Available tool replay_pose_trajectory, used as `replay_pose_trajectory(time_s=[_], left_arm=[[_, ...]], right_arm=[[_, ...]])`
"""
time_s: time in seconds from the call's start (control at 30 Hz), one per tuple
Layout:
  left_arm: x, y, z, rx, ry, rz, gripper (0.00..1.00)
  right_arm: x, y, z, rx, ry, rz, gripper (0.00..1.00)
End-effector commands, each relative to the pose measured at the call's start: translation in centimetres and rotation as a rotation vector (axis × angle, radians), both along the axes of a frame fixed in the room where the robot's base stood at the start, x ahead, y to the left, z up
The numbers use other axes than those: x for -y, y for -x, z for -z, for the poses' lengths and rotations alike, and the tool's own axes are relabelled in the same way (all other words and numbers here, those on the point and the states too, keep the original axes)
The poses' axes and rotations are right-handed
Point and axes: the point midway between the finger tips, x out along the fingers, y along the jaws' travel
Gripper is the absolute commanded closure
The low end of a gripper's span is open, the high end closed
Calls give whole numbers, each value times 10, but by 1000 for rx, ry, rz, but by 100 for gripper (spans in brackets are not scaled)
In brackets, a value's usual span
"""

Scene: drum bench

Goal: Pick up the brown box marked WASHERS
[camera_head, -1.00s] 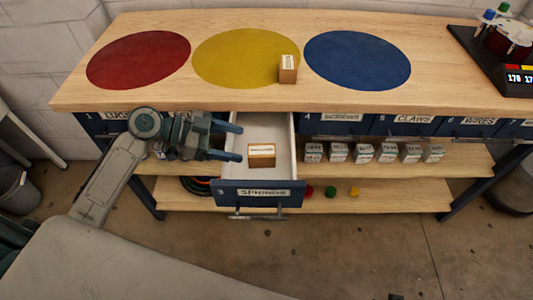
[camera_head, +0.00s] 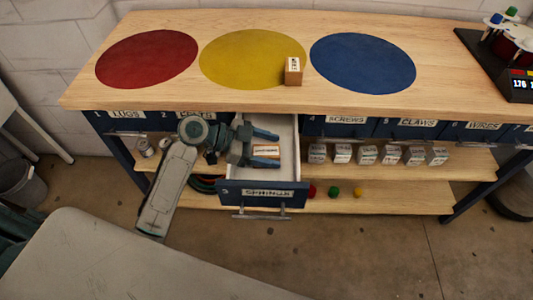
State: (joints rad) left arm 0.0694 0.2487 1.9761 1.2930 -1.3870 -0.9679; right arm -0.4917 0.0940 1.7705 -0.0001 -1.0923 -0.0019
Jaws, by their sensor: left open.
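A small brown box (camera_head: 268,152) with a white label lies in the open drawer (camera_head: 287,170) marked SPRINGS. Its label is too small to read. A second brown box (camera_head: 293,72) with a label stands on the bench top at the right edge of the yellow disc; I cannot tell for sure which one is marked WASHERS. My left gripper (camera_head: 273,148) is open over the drawer, with its fingers pointing right, one above and one below the drawer box in the picture. The lower finger partly hides that box. I cannot tell whether they touch. My right gripper is out of view.
The bench top (camera_head: 200,103) has red, yellow and blue discs and overhangs the drawer's back. Several small labelled boxes (camera_head: 367,155) line the shelf to the right. A device with a display (camera_head: 520,85) stands at the far right. The floor in front is clear.

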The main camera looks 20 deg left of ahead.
Motion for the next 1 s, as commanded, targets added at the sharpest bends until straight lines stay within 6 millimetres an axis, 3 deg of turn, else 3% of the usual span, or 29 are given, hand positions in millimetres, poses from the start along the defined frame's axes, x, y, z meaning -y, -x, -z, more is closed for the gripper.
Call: replay_pose_trajectory(time_s=[0.3,0.57,0.83,1.0], left_arm=[[3,-1,2,1,0,0,33],[3,-1,1,0,0,0,83],[3,-1,-1,1,1,0,83],[3,-1,-23,7,-1,1,83]], right_arm=[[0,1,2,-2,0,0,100],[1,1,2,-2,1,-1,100],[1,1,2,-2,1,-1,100],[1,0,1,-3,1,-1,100]])
